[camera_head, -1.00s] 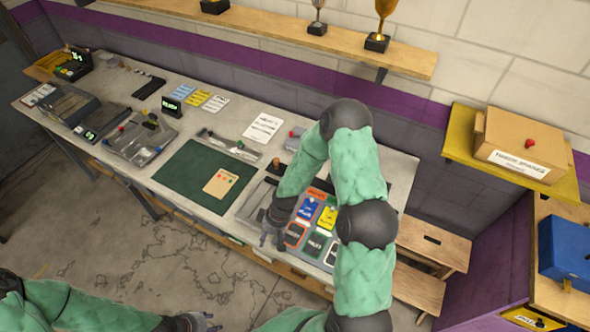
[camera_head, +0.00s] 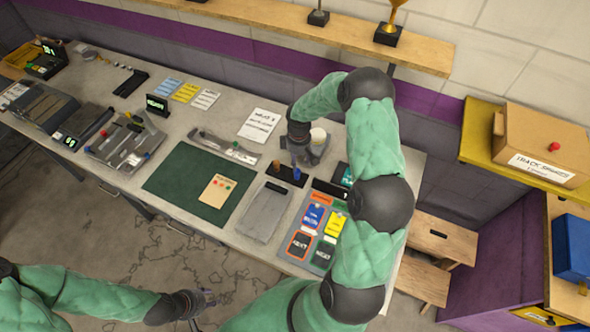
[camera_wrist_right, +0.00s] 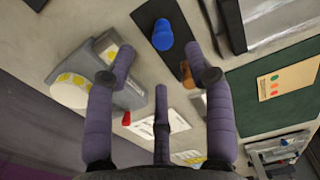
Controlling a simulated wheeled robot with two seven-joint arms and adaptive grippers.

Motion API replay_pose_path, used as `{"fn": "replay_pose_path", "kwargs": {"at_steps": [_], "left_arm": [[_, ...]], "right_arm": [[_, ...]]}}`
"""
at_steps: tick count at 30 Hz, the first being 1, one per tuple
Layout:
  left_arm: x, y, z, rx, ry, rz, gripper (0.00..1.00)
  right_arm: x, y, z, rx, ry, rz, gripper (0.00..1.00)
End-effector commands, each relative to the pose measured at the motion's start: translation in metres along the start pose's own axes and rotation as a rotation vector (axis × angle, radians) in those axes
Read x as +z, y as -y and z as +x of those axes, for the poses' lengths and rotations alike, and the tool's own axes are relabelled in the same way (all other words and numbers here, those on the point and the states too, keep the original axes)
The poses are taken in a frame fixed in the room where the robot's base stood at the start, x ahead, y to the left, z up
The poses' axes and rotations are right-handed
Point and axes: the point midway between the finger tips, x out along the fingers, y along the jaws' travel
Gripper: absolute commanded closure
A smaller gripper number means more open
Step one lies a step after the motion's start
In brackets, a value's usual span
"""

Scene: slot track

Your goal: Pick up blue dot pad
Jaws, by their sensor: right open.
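The blue dot pad (camera_wrist_right: 162,35) looks like a small rounded blue knob standing on a narrow black holder (camera_wrist_right: 165,20). In the head view it is a small blue spot (camera_head: 297,173) just below my right gripper (camera_head: 303,155). In the right wrist view my right gripper (camera_wrist_right: 158,76) is open and empty, its fingers spread with the blue pad beyond and between them. A brown-orange pad (camera_wrist_right: 187,75) stands on the same holder, partly hidden by a finger. My left gripper (camera_head: 202,304) hangs empty in front of the bench, its fingers apart.
A grey device with a white round top (camera_wrist_right: 70,90) lies beside the holder. A green mat (camera_head: 200,180), a grey tray (camera_head: 264,212) and a board of coloured cards (camera_head: 318,235) lie nearby. A white sign (camera_head: 260,125) lies behind. The wall shelf (camera_head: 330,30) runs above.

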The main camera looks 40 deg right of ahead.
Motion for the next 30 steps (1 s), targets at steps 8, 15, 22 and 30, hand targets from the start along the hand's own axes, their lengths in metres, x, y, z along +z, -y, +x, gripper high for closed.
{"fn": "replay_pose_path", "kwargs": {"at_steps": [8, 15, 22, 30], "left_arm": [[-0.001, 0.000, 0.000, 0.000, -0.002, 0.000, 0.60], [-0.001, -0.001, -0.003, 0.000, -0.001, 0.000, 0.60], [-0.001, -0.002, -0.004, 0.000, -0.002, 0.000, 0.60], [-0.001, -0.002, -0.004, 0.000, -0.002, 0.000, 0.60]], "right_arm": [[-0.001, 0.001, 0.033, 0.000, -0.001, 0.000, 0.46], [-0.002, 0.003, 0.054, -0.003, 0.001, 0.001, 0.46], [-0.003, 0.003, 0.082, -0.001, -0.001, 0.001, 0.46], [-0.003, 0.003, 0.086, 0.000, -0.002, 0.001, 0.46]]}}
